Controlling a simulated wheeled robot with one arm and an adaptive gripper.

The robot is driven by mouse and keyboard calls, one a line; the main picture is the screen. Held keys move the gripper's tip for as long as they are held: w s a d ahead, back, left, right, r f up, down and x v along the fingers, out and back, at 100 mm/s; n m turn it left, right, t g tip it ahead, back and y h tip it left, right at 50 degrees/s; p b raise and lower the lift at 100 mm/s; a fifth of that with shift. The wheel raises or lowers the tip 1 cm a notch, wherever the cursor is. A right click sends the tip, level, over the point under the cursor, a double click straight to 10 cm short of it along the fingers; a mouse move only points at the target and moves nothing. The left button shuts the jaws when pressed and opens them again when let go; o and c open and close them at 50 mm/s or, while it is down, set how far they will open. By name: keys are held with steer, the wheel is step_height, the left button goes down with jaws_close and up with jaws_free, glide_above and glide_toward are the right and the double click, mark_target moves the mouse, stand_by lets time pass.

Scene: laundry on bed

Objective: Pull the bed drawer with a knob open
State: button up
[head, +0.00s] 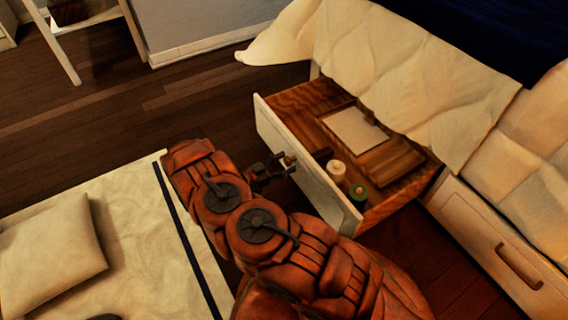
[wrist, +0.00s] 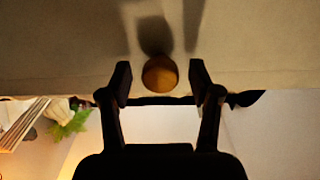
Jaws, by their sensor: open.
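The bed drawer (head: 300,158) with a white front and wooden inside stands pulled out from under the bed in the head view. Its round knob (wrist: 160,72) is yellow-brown and sits between my open fingers in the wrist view, with a gap on each side. My gripper (head: 284,164) is at the outer face of the drawer front in the head view. My gripper (wrist: 160,85) shows both dark fingers apart in the wrist view. Whether the fingertips touch the drawer front I cannot tell.
A second drawer with a bar handle (head: 518,266) is shut at right. A pale rug with a cushion (head: 50,250) lies at left.

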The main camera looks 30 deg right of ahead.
steer(key=a, duration=1.2)
stand_by(0.3)
